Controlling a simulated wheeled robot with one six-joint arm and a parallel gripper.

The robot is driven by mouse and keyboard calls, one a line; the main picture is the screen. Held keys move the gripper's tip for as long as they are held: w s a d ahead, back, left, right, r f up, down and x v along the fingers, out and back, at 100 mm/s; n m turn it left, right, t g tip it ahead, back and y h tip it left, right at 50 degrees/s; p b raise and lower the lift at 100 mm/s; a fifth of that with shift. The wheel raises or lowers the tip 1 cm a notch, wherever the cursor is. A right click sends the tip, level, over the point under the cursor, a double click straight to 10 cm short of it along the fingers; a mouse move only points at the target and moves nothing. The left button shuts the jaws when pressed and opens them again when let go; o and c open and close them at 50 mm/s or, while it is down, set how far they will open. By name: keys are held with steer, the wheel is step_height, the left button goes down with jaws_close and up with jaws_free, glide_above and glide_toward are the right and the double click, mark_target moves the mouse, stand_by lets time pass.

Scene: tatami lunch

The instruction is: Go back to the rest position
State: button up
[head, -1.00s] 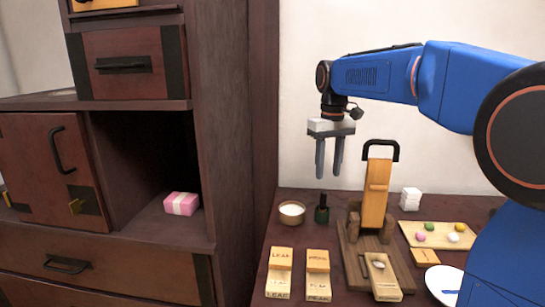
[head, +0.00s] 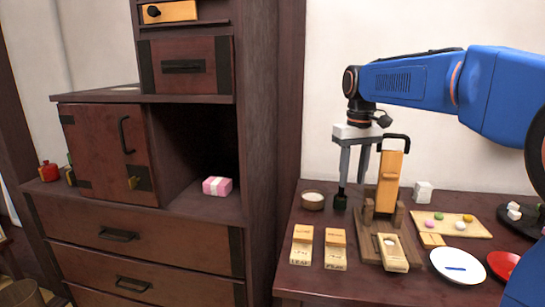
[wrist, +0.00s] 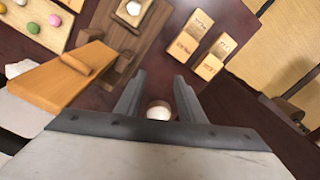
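My gripper (head: 352,181) hangs fingers down below the blue arm, in front of the pale wall and above the low table (head: 318,276). Its two grey fingers are apart with nothing between them. In the wrist view the gripper (wrist: 158,98) is also open, and a small bowl with white contents (wrist: 159,111) shows beyond the fingers. In the head view that bowl (head: 313,201) stands on the table's left side, left of a small dark bottle (head: 340,200) that partly overlaps a fingertip in the picture.
A wooden stand with a tilted board (head: 389,182) and black handle rises right of my gripper. Labelled wooden blocks (head: 302,245) lie at the front. A tray of coloured balls (head: 475,228) and a white plate (head: 457,277) are right. A dark cabinet (head: 258,120) stands left, holding a pink box (head: 217,186).

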steer(key=s+d+f+m+t, duration=0.1)
steer(key=s+f, duration=0.4)
steer(key=s, duration=0.5)
steer(key=s+d+f+m+t, duration=0.1)
steer(key=s+d+f+t, duration=0.1)
steer(key=s+f, duration=0.4)
steer(key=s+d+f+m+t, duration=0.1)
steer(key=s+d+f, duration=0.2)
steer(key=s, duration=1.2)
step_height(320, 180, down, 3)
steer(key=shift+s+d+r+t, duration=0.15)
steer(key=shift+s+d+t, duration=0.1)
steer(key=shift+t, duration=0.05)
